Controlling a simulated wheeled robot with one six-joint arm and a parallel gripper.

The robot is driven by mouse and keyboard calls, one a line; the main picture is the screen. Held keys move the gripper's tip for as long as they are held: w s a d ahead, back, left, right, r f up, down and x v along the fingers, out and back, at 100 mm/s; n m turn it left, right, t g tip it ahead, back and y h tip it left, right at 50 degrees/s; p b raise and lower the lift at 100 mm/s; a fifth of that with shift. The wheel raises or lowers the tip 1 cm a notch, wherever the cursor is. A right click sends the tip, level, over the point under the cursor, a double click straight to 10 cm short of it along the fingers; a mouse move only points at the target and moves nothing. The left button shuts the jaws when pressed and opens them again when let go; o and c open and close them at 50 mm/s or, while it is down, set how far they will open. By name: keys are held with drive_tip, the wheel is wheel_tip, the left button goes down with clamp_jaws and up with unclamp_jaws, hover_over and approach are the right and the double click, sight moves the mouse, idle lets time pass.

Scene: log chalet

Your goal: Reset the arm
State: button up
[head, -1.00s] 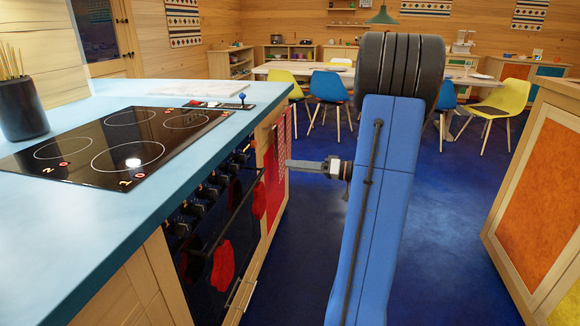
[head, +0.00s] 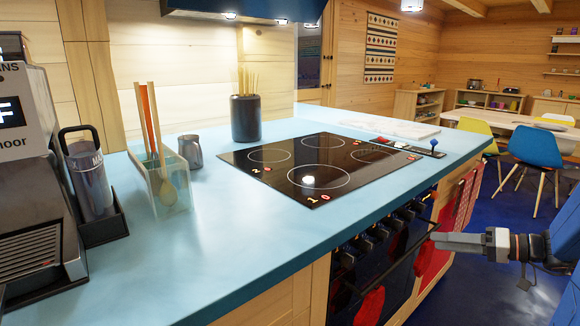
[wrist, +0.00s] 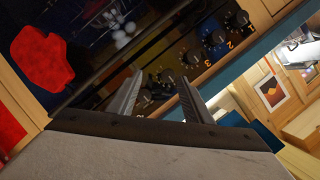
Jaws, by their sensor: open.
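My gripper (head: 436,240) is at the right of the head view, pointing left. Its fingers are close to the oven front, near the oven's handle bar (head: 412,245); I cannot tell whether they touch it. Part of my blue arm shows at the right edge; the rest is out of view. In the wrist view, the two grey fingers of my gripper (wrist: 158,88) are apart with nothing held between them. Beyond them are the black oven knobs (wrist: 190,58) and a red cloth-like item (wrist: 41,60).
A blue counter (head: 240,240) holds a black hob (head: 325,165), a dark pot of sticks (head: 245,118), a clear utensil box (head: 165,190), a grey jug (head: 190,152) and a coffee machine (head: 30,180). Chairs, such as a blue one (head: 535,148), stand by a table behind.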

drive_tip(key=s+a+f+g+h, duration=0.2)
drive_tip(key=s+a+g+h, duration=0.35)
drive_tip(key=s+a, duration=0.75)
drive_tip(key=s+a+t+h, duration=0.1)
drive_tip(key=s+a+h, duration=0.1)
drive_tip(key=s+h, duration=0.4)
drive_tip(key=s, duration=0.4)
drive_tip(key=shift+s+a+f+m, duration=0.15)
drive_tip(key=shift+s+f+m, duration=0.05)
drive_tip(key=shift+f+m, duration=0.1)
